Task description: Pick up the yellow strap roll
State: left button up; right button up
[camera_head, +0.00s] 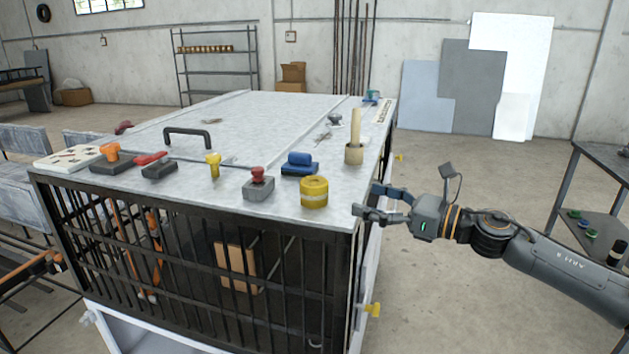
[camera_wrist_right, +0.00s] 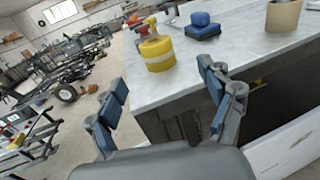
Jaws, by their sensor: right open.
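The yellow strap roll (camera_head: 314,192) stands upright on the grey bench top near its front right corner. It also shows in the right wrist view (camera_wrist_right: 157,53), ahead of the fingers and apart from them. My right gripper (camera_head: 372,202) is open and empty, just right of the bench corner in the head view, to the right of the roll. In the right wrist view its two blue-padded fingers (camera_wrist_right: 165,98) are spread wide. My left gripper is not in view.
A red-knobbed grey block (camera_head: 258,184) stands left of the roll, and a blue block (camera_head: 299,164) lies behind it. A tan cup with a wooden handle (camera_head: 354,153) stands behind right. The bench's front right corner (camera_head: 352,226) lies close to my right gripper.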

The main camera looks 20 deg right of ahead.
aim_at(326, 185)
jog(key=p+x, duration=0.2)
jog(key=x, duration=0.3)
jog(key=shift+s+r, duration=0.1)
jog(key=shift+r, duration=0.05)
jog(key=p+x, duration=0.2)
jog(key=x, duration=0.1)
jog(key=p+x, duration=0.1)
jog(key=shift+a+r, duration=0.4)
jog(key=shift+a, duration=0.15)
jog(key=shift+w+a+f, duration=0.2)
jog(key=shift+w, duration=0.1)
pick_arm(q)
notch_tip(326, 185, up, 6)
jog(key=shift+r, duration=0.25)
pick_arm(e)
jog(key=shift+d, duration=0.1)
jog(key=shift+c, duration=0.2)
jog(key=shift+s, duration=0.1)
jog(key=c, duration=1.3)
jog(key=shift+r, duration=0.1)
jog(key=shift+c, duration=0.2)
